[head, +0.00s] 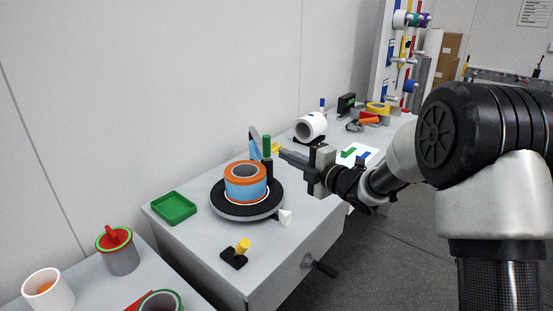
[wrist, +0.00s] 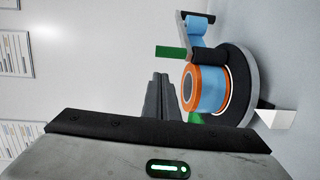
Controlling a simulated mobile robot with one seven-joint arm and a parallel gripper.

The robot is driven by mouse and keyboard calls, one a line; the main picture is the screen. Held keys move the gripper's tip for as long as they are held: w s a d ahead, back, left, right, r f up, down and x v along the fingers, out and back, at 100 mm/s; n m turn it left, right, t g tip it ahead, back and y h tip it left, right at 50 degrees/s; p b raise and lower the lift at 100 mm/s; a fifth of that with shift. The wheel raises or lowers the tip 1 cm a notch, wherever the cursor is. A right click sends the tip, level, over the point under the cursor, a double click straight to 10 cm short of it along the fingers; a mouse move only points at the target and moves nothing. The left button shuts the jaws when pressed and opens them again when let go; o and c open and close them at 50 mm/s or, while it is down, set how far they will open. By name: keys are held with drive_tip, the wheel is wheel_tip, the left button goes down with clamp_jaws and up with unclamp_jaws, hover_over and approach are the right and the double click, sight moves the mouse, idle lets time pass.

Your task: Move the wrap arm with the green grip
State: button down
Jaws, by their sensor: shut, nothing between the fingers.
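The wrap arm has a green grip (head: 267,144) standing upright above a black roller (head: 267,168). Blue film (head: 254,151) and a grey plate are beside it. In the wrist view the green grip (wrist: 170,52) points left from the black roller (wrist: 210,57), ahead of my fingers. An orange-and-blue roll (head: 245,183) sits on the round black turntable (head: 274,203). My gripper (head: 284,154) is shut and empty, its tips just right of the green grip in the head view; the wrist view shows the shut fingers (wrist: 160,97) apart from the grip.
A green tray (head: 174,208) and a black block with a yellow peg (head: 236,254) are at the table's front left. A white piece (head: 285,217) sticks out at the turntable's edge. A crank (head: 321,267) juts from the table front.

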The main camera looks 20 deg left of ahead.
sight(266, 150)
drive_tip(key=shift+n+g+y, duration=0.6)
drive_tip(key=shift+n+y, duration=0.1)
drive_tip(key=shift+n, duration=0.2)
drive_tip(key=f+x, duration=0.1)
drive_tip(key=x, duration=0.2)
drive_tip(key=b+x, duration=0.1)
drive_tip(key=x, duration=0.3)
drive_tip(key=f+x, duration=0.1)
drive_tip(key=x, duration=0.3)
drive_tip(key=shift+d+f+b, duration=0.1)
drive_tip(key=shift+f+b, duration=0.25)
drive_tip(key=shift+w+d, duration=0.45)
drive_tip(key=shift+d, duration=0.1)
